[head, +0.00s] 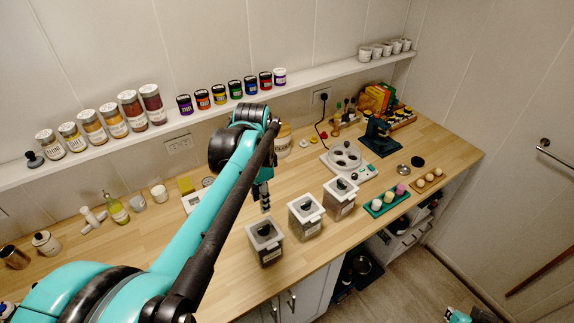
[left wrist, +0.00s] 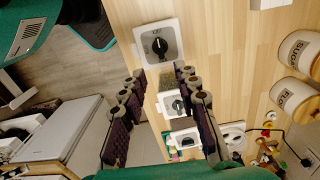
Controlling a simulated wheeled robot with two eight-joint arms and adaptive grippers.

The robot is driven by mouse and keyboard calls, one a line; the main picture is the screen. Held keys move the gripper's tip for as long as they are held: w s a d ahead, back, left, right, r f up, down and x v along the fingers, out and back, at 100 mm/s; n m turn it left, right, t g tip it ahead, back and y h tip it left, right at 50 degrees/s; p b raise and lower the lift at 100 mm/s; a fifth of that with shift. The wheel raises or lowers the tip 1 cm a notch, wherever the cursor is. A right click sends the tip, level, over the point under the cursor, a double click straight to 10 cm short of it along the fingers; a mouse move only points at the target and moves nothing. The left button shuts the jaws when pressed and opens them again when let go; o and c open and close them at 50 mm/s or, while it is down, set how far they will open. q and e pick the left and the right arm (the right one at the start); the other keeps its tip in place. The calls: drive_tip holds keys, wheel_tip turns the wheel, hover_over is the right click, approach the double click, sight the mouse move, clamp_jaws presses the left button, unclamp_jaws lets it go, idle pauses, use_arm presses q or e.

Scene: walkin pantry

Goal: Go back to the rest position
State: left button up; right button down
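My left arm reaches across the head view from the lower left. My left gripper (head: 265,196) points down over the wooden counter (head: 130,255), behind the nearest lidded canister (head: 265,241). In the left wrist view my left gripper (left wrist: 160,85) has its two dark padded finger sets spread apart. Nothing is held between them. The lidded canisters, such as the nearest one (left wrist: 158,44), show beyond the fingers. A small teal and black part of my body shows at the lower right edge of the head view; my right gripper cannot be made out.
Two more canisters (head: 305,215) (head: 340,197) stand in the row near the counter's front edge. A wall shelf (head: 105,148) of jars runs behind. Floor (head: 425,285) is clear at right.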

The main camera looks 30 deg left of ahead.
use_arm(q)
drive_tip(key=s+d+f+n+t+b, duration=0.2)
drive_tip(key=d+f+n+t+b, duration=0.1)
drive_tip(key=d+f+b, duration=0.3)
drive_tip(key=s+d+f+n+t+b, duration=0.2)
drive_tip(key=d+f+t+b, duration=0.2)
drive_tip(key=d+f, duration=0.5)
drive_tip(key=shift+f+n+b, duration=0.3)
drive_tip(key=shift+n+b, duration=0.1)
drive_tip(key=shift+b, duration=0.65)
drive_tip(key=shift+d, duration=0.1)
